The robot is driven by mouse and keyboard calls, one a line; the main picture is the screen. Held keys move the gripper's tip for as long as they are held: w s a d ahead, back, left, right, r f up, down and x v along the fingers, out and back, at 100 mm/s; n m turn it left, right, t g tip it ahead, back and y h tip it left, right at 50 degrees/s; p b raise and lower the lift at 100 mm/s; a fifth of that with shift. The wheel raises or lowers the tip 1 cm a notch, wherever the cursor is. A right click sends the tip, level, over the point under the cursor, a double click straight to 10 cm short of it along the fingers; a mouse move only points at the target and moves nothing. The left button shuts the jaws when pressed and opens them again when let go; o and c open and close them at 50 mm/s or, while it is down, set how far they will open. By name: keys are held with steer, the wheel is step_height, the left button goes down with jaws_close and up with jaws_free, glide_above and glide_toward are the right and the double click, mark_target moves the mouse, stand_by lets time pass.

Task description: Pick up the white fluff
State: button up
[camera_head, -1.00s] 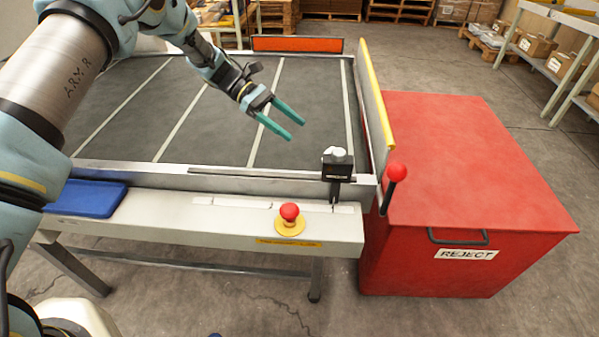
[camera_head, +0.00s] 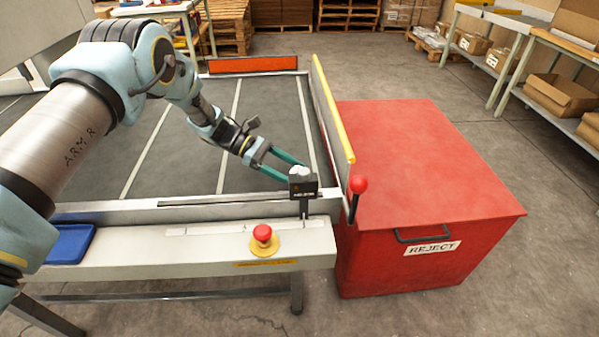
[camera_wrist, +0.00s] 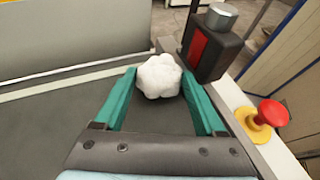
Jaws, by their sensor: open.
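The white fluff (camera_wrist: 159,76) is a small, lumpy white ball on the dark belt in the wrist view. It lies at the far end of the gap between my fingertips. My gripper (camera_wrist: 157,88) is open, with one teal finger on each side of the fluff. I cannot tell whether either finger touches it. In the head view my gripper (camera_head: 287,168) is low over the belt's near right corner, its tips behind a black sensor box.
The black sensor box (camera_wrist: 210,45) stands close beside my right finger. A red stop button (camera_head: 262,233) is on the near rail. A yellow-topped side wall (camera_head: 330,105) and the red reject bin (camera_head: 420,170) are to the right. A blue tray (camera_head: 70,244) lies left.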

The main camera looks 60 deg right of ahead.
steer(key=shift+s+d+f, duration=0.1)
steer(key=shift+s+f, duration=0.15)
steer(key=shift+s, duration=0.15)
steer(key=c, duration=1.1)
steer(key=shift+r, duration=0.15)
